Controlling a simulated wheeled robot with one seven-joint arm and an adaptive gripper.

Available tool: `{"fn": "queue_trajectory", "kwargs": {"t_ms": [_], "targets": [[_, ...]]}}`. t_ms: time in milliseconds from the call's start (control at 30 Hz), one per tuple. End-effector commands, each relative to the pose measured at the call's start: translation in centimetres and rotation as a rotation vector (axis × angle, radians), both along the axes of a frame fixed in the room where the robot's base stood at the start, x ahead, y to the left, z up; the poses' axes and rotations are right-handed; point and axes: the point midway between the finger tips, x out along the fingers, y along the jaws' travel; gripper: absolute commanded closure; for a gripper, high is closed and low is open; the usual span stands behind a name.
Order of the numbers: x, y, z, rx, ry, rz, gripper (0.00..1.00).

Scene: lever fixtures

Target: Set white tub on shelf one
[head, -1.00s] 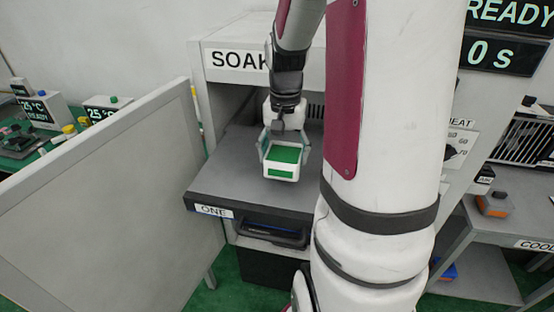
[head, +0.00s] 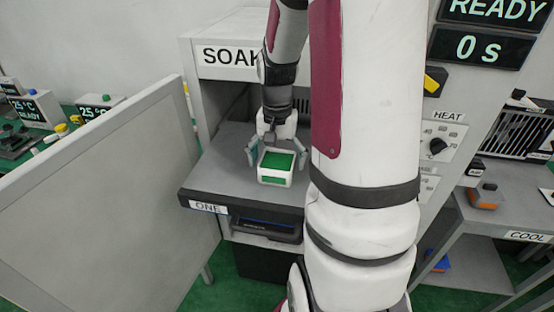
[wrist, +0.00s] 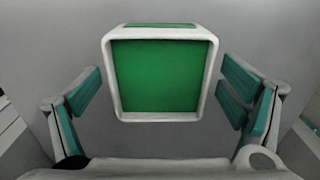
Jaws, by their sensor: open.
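The white tub (head: 275,168) has a green inside and a green patch on its front. It sits upright on the grey shelf labelled ONE (head: 225,185), which sticks out of the SOAK cabinet. In the wrist view the tub (wrist: 160,75) lies between and slightly beyond my fingers, with a clear gap on each side. My gripper (head: 275,150) is open just behind the tub, and in the wrist view its teal finger pads (wrist: 160,92) stand wide apart. Nothing is held.
The open cabinet door (head: 95,190) stands to the left. A dark drawer-like unit (head: 265,226) is under the shelf. The HEAT panel (head: 440,145) and the COOL bench (head: 500,230) are at the right. The shelf is bare left of the tub.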

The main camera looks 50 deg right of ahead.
Motion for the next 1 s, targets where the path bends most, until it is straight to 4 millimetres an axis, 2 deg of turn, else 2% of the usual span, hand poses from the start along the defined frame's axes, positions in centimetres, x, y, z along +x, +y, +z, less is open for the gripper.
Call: {"fn": "queue_trajectory", "kwargs": {"t_ms": [167,267,700,1000], "targets": [[0.0,0.0,0.3,-0.001,-0.002,0.0,0.09],[0.1,-0.1,1.3,-0.004,-0.003,0.0,0.09],[0.1,-0.1,9.7,-0.003,-0.004,0.0,0.09],[0.1,0.5,12.6,-0.006,-0.008,0.019,0.09]]}}
